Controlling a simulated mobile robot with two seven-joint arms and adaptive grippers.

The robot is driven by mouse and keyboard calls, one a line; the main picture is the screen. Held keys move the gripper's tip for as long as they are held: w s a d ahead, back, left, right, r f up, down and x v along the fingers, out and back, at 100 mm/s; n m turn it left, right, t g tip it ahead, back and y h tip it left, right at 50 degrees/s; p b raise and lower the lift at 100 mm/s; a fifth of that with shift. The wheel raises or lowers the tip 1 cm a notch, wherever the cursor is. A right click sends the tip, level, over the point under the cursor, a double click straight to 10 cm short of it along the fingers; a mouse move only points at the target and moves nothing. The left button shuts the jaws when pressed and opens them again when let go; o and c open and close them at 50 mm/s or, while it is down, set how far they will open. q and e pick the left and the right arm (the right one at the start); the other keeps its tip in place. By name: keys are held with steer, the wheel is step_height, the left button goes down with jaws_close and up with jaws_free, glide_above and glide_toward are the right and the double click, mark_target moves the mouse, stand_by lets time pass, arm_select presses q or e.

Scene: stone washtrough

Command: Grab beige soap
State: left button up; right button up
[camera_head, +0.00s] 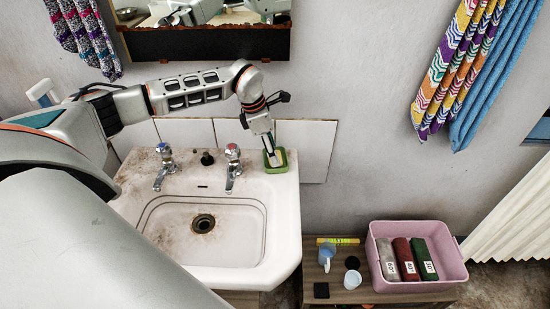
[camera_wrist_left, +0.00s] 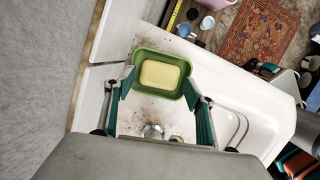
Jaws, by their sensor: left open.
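The beige soap (camera_wrist_left: 160,75) is a rounded bar lying in a green soap dish (camera_wrist_left: 148,54) on the back corner of the sink. In the head view the dish (camera_head: 284,167) sits at the sink's back right, and part of the soap (camera_head: 278,159) shows beside my fingers. My left gripper (camera_head: 270,150) points down over the dish. In the left wrist view the gripper (camera_wrist_left: 158,88) is open, one finger on each side of the soap's near end. I cannot tell whether the fingers touch the dish. My right gripper is not in view.
The stained white sink (camera_head: 289,220) has two taps, the nearer one (camera_head: 233,167) left of the dish. The wall and tiles (camera_head: 305,148) stand close behind.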

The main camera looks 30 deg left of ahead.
arm_select(q)
steer(key=shift+x, duration=1.05)
steer(key=c, duration=0.9)
steer(key=shift+r, duration=0.2)
